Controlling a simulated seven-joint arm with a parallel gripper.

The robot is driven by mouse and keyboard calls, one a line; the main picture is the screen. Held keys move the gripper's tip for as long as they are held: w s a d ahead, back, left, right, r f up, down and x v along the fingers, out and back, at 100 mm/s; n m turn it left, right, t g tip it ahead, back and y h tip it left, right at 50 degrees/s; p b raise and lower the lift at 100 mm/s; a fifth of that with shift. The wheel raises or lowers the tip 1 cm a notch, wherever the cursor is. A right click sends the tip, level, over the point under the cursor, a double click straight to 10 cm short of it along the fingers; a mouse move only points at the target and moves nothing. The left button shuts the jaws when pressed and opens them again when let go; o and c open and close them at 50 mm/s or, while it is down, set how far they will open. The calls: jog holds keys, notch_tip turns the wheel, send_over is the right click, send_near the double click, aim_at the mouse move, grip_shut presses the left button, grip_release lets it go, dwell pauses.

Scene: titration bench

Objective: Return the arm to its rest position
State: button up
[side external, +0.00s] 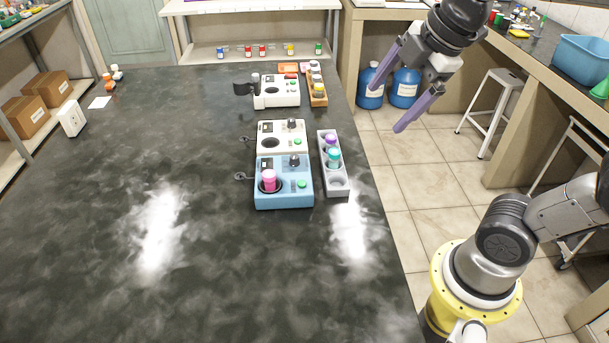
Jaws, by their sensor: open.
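My gripper (405,92) is at the upper right, raised and off the right edge of the dark bench. Its two purple fingers are spread wide apart with nothing between them. It is well clear of the bench devices. My arm's base stands at the lower right, beside the bench edge.
A blue device (285,196) holds a pink-capped vial (269,180). A white device (283,134) adjoins it. A grey rack (333,183) holds purple-capped (330,141) and teal-capped (334,157) vials. Another white device (277,93) stands behind. The bench's left (80,220) is clear.

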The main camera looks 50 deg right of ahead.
jog(key=s+f+m, duration=0.6)
jog(key=s+m, duration=0.2)
jog(key=m, duration=0.5)
jog(key=shift+f, duration=0.35)
